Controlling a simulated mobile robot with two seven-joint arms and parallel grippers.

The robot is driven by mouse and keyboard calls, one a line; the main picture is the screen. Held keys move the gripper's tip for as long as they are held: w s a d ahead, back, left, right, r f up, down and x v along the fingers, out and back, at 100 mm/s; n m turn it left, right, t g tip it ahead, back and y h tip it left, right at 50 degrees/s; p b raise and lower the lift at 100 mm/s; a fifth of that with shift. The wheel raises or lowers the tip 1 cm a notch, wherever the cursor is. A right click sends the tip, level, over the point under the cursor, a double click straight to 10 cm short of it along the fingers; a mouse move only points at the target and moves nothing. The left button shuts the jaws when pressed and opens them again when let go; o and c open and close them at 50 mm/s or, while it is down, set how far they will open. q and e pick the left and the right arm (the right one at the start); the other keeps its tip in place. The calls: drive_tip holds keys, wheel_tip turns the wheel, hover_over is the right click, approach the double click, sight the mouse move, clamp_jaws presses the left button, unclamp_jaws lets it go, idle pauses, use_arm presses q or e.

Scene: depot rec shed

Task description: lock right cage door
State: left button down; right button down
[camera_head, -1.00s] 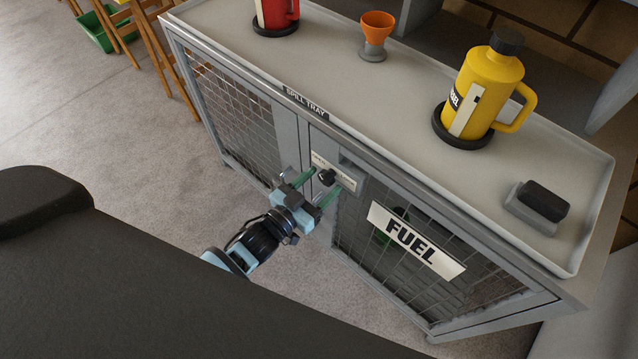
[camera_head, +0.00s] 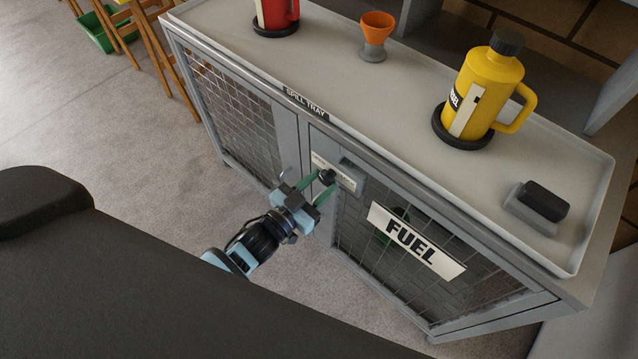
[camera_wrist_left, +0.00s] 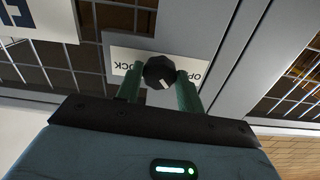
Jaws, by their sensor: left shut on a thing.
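The right cage door (camera_head: 420,275) is a grey mesh door with a FUEL sign (camera_head: 416,240); it looks closed against the cabinet frame. A black lock knob (camera_head: 327,177) with a pale pointer mark sits on a white label plate near the door's upper left corner. My left gripper (camera_head: 320,187) is shut on the knob, its green fingers on either side. In the left wrist view the knob (camera_wrist_left: 159,72) is between the fingers, in front of the plate (camera_wrist_left: 121,62), whose partly covered lettering is upside down. My right gripper is not in view.
The left mesh door (camera_head: 235,110) is beside it. On the spill tray top (camera_head: 350,90) stand a yellow jug (camera_head: 485,95), a red can (camera_head: 275,12), an orange funnel (camera_head: 375,30) and a black-and-grey block (camera_head: 540,203).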

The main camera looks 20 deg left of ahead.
use_arm(q)
drive_tip(key=m, duration=0.4)
drive_tip(key=shift+m, duration=0.4)
drive_tip(key=m, duration=0.4)
drive_tip(key=m+b, duration=0.1)
drive_tip(key=m, duration=0.5)
drive_tip(key=shift+b, duration=0.4)
drive_tip(key=shift+a+r+m, duration=0.1)
drive_tip(key=shift+m, duration=1.1)
drive_tip(key=shift+b, duration=0.3)
drive_tip(key=c, duration=0.9)
unclamp_jaws()
drive_tip(key=v, duration=0.7)
drive_tip(key=shift+s+a, duration=0.15)
drive_tip(key=shift+s, duration=0.2)
